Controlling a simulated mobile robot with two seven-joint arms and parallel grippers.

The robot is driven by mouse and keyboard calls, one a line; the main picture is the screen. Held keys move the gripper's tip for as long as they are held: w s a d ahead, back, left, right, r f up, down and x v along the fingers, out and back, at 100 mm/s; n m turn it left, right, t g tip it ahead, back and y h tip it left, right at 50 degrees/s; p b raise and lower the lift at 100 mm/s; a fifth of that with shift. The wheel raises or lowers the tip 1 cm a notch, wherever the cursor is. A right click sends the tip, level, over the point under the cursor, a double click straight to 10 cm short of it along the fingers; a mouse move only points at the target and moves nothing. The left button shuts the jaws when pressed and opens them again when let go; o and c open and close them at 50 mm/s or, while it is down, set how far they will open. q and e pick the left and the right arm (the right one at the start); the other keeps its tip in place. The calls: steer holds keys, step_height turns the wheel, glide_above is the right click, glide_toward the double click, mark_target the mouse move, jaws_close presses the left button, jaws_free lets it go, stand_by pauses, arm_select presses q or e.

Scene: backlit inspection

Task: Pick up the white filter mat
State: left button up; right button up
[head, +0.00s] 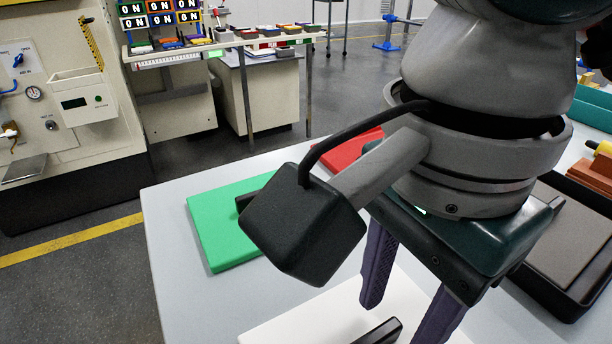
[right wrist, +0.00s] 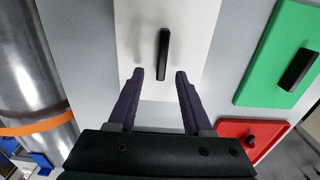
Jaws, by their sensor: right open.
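The white filter mat (head: 300,323) lies flat on the light grey table at the bottom of the head view, partly cut off by the frame edge. It has a black bar handle (head: 381,333). In the right wrist view the white mat (right wrist: 190,25) is at the top, with its handle (right wrist: 163,52) upright in the picture. My right gripper (head: 402,322) is open and empty above the mat. In the wrist view its fingertips (right wrist: 160,74) stand on either side of the handle's near end, apart from it. My left gripper is not in view.
A green mat (head: 213,228) with a black handle lies behind the white one, and a red mat (head: 345,151) lies further back. A black tray (head: 567,301) and a brown block (head: 592,174) are on the right. The table's left strip (head: 180,285) is clear.

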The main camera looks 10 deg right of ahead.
steer(key=shift+f, duration=0.85)
steer(key=shift+c, duration=0.3)
jaws_close()
